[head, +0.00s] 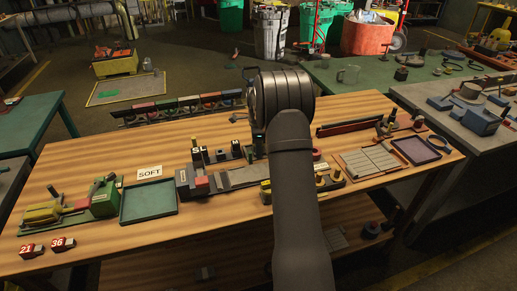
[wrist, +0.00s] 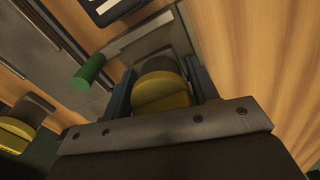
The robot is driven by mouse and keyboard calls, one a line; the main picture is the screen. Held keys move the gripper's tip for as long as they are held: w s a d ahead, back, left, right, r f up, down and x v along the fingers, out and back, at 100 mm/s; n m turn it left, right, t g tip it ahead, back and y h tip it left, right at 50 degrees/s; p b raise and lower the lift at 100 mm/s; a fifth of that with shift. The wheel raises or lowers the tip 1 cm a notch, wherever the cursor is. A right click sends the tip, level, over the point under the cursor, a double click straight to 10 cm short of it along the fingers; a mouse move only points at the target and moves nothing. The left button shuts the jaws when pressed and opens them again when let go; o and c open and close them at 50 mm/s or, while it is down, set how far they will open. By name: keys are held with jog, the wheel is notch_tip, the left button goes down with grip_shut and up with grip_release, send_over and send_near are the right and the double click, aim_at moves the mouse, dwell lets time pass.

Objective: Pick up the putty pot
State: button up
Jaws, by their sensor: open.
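A short round yellow pot with a darker olive top (wrist: 160,88), which looks like the putty pot, is in the middle of the wrist view. My gripper (wrist: 160,70) is open, with one dark blue-grey finger on each side of the pot. I cannot tell whether either finger touches it.
A green cylinder (wrist: 88,72) lies close to the left finger. Another yellow piece (wrist: 16,132) is at the lower left. On the wooden bench, a green tray (head: 149,203) stands beside the SOFT card (head: 149,171).

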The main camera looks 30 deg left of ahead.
jog(key=shift+r, duration=0.1)
jog(key=c, duration=0.9)
